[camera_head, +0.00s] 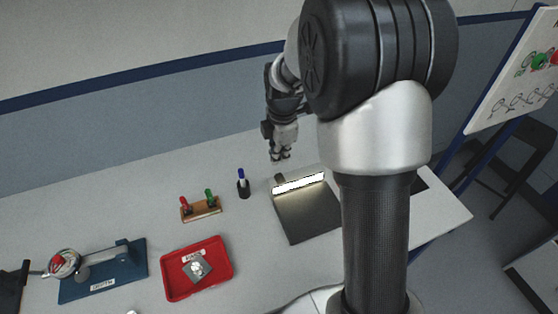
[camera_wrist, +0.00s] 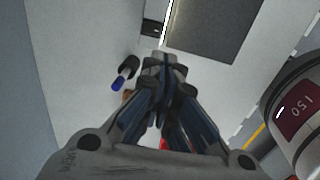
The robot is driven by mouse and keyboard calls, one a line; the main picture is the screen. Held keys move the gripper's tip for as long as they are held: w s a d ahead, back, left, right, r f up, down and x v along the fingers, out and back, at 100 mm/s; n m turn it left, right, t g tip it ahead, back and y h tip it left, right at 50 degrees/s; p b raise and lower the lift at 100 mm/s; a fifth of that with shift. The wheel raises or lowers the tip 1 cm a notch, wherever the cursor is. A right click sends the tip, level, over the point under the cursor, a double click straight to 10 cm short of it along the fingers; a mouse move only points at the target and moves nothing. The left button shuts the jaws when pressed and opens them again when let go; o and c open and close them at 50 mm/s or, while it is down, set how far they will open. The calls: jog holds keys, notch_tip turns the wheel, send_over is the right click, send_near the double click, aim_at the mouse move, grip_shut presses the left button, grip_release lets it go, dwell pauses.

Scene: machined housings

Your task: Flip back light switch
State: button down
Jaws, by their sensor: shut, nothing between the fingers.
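The light is a bar (camera_head: 299,183) that glows white above a dark flat panel (camera_head: 308,220) on the table. A small dark part (camera_head: 279,178) sits at the bar's left end; it may be the switch, but its position is too small to read. My gripper (camera_head: 280,158) points down, just above and behind that end of the light, with no clear contact. In the wrist view the closed fingertips (camera_wrist: 163,58) are empty. The dark panel (camera_wrist: 215,25) lies beyond them, and a dark block (camera_wrist: 151,28) is beside the lit bar's edge.
A blue-capped marker in a black holder (camera_head: 243,185) stands left of the light. Farther left are a wooden block with red and green pieces (camera_head: 202,209), a red tray (camera_head: 229,280) and a blue-based fixture (camera_head: 132,284). A wall rises behind the table.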

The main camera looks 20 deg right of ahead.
aim_at(280, 178)
jog(key=shift+s+r, duration=0.15)
jog(key=shift+r, duration=0.5)
jog(key=shift+w+d+r+t+b, duration=0.15)
jog(key=shift+w+r+t+b, duration=0.35)
jog(key=shift+b, duration=1.25)
jog(key=shift+w+f, duration=0.1)
jog(key=shift+f, duration=0.1)
jog(key=w+f+b, duration=0.1)
jog(key=f, duration=0.3)
jog(key=w+f+b, duration=0.1)
jog(key=f+b, duration=0.1)
jog(key=f, duration=0.3)
jog(key=w+f+b, duration=0.1)
jog(key=f, duration=0.3)
jog(key=shift+f, duration=0.3)
